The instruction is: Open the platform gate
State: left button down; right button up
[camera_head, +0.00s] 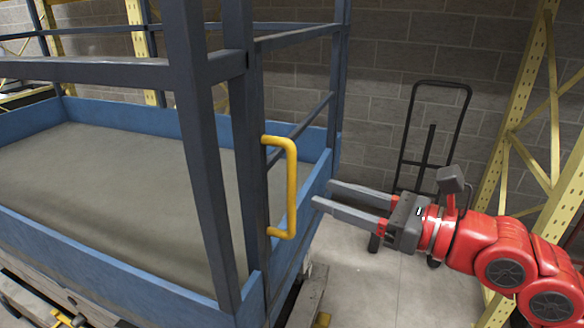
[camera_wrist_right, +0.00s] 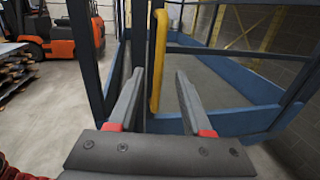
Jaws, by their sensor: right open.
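The platform (camera_head: 130,180) of a blue lift has dark blue rails and a grey floor. Its end gate (camera_head: 292,37) has dark bars and appears closed in line with the end of the platform. A yellow D-shaped handle (camera_head: 291,190) stands upright at the gate's near post. My right gripper (camera_head: 322,193) is open and empty, to the right of the handle and apart from it, with its fingers pointing at it. In the right wrist view the handle (camera_wrist_right: 158,60) appears between the two open fingertips (camera_wrist_right: 159,72). My left gripper is not in view.
A black hand truck (camera_head: 430,130) stands by the grey block wall behind my right gripper. Yellow rack uprights (camera_head: 520,110) stand at the right. An orange forklift (camera_wrist_right: 65,35) shows at the left in the right wrist view. Concrete floor (camera_head: 370,290) is clear below my right gripper.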

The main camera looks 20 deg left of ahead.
jog(key=p+x, duration=0.2)
jog(key=x, duration=0.6)
grip_shut()
dwell(1.2)
